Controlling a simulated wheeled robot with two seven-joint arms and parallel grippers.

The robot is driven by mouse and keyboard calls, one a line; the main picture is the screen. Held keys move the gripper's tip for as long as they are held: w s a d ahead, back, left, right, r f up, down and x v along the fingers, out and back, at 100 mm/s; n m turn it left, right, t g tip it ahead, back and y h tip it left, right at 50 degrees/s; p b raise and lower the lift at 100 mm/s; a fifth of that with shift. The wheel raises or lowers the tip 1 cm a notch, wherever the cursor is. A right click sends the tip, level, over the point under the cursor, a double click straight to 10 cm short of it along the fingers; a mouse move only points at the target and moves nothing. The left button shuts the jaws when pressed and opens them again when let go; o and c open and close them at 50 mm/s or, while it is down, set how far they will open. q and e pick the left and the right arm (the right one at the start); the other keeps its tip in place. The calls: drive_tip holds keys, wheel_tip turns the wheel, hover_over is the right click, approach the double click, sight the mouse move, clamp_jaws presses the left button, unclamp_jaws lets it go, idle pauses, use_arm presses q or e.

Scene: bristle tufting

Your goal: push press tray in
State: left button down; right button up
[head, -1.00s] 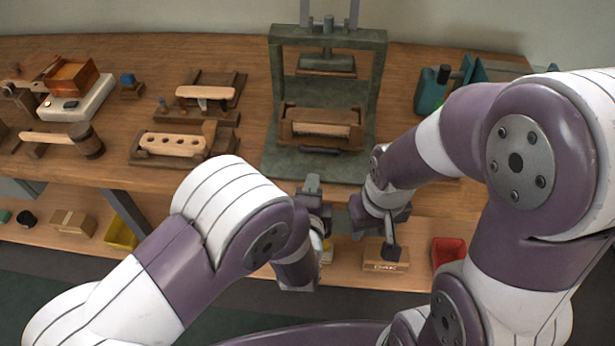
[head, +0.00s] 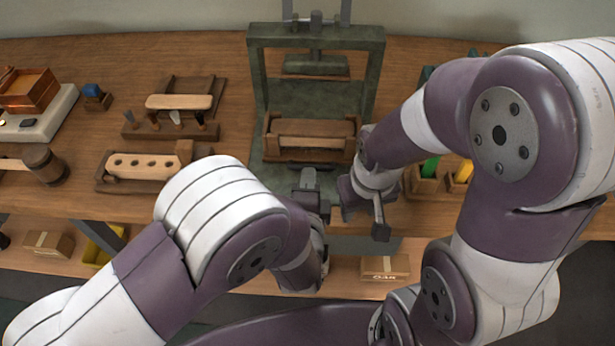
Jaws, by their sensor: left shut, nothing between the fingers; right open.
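The press (head: 370,75) is a green frame with a plunger plate, standing in the middle of the bench. The head above is clear of the block. My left gripper (head: 309,180) is shut and empty, just in front of the tray; whether it touches is unclear. It hides part of the tray's front, including the handle area. My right gripper (head: 362,208) is open and empty, to the right of the left one, near the bench's front edge.
At left stand a holed wooden block (head: 145,165) in a holder, a rack with a pale bar (head: 180,102), a mallet (head: 42,165) and an open wooden box (head: 28,90). Green and yellow items (head: 430,167) lie right, partly behind my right arm. A lower shelf holds boxes (head: 385,267).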

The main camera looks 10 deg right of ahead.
sight(310, 129)
use_arm(q)
drive_tip(key=x, duration=0.4)
drive_tip(key=r+x, duration=0.1)
drive_tip(key=x, duration=0.3)
drive_tip(key=r+x, duration=0.1)
drive_tip(key=x, duration=0.3)
drive_tip(key=shift+w+r+p, duration=0.15)
drive_tip(key=shift+w+p, duration=0.2)
drive_tip(key=shift+w, duration=0.15)
use_arm(e)
drive_tip(key=shift+r, duration=0.35)
use_arm(q)
drive_tip(key=shift+w+d, duration=0.1)
drive_tip(key=shift+w, duration=0.2)
drive_tip(key=shift+r, duration=0.2)
use_arm(e)
drive_tip(key=shift+s+r, duration=0.1)
drive_tip(key=shift+s, duration=0.1)
use_arm(q)
drive_tip(key=shift+r, duration=0.15)
use_arm(e)
drive_tip(key=shift+s+r, duration=0.1)
